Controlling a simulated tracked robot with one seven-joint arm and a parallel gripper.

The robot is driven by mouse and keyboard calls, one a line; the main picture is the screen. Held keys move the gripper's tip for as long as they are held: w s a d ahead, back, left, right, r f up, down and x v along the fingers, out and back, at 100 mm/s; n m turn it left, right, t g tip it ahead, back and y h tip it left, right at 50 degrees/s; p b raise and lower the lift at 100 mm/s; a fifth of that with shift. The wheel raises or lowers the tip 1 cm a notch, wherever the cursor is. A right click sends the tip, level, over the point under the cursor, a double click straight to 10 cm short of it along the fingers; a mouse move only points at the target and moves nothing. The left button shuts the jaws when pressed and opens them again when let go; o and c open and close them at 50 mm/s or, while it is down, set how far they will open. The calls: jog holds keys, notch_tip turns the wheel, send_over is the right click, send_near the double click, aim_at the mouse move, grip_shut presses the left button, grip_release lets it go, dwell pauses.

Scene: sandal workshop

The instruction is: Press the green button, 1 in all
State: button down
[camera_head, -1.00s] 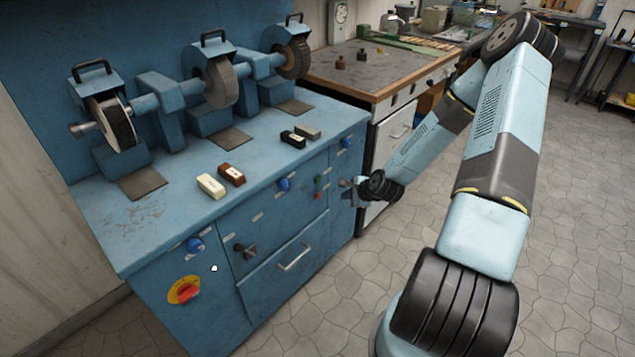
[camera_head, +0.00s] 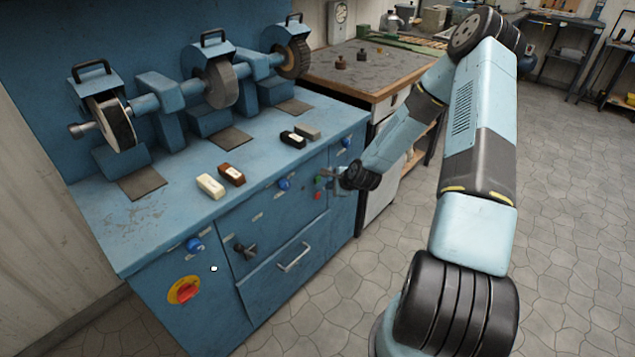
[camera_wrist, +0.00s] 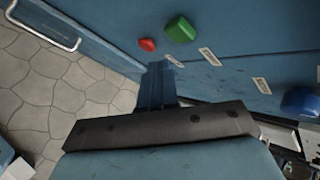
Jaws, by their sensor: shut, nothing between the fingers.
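The green button (camera_head: 319,181) sits on the front panel of the blue grinding bench, just above a red button (camera_head: 318,195). In the wrist view the green button (camera_wrist: 180,29) is a raised block beside the smaller red button (camera_wrist: 147,44). My gripper (camera_head: 325,180) is shut and empty, close in front of the panel beside the buttons. In the wrist view its fingertips (camera_wrist: 158,68) point toward the panel, nearest the gap below the two buttons. I see no clear contact with the green button.
A blue knob (camera_head: 284,184) lies left of the buttons and another (camera_head: 346,142) lies to the right. A red rotary switch on yellow (camera_head: 184,290) is at the lower left. A drawer handle (camera_head: 294,257) juts out below. The tiled floor at right is open.

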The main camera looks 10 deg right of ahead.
jog(key=shift+w+a, duration=0.45)
jog(key=shift+w, duration=0.15)
jog(key=shift+w+a, duration=0.1)
dwell(1.7)
jog(key=shift+w+a+r, duration=0.1)
jog(key=shift+w+a, duration=0.05)
jog(key=shift+w, duration=0.1)
jog(key=shift+w+a, duration=0.25)
jog(key=shift+w, duration=0.1)
dwell(1.0)
dwell(0.3)
jog(key=shift+s+d, duration=0.5)
jog(key=shift+s, duration=0.15)
jog(key=shift+s+d, duration=0.75)
jog(key=shift+s, duration=0.3)
jog(key=shift+s+d, duration=0.75)
jog(key=shift+s, duration=0.25)
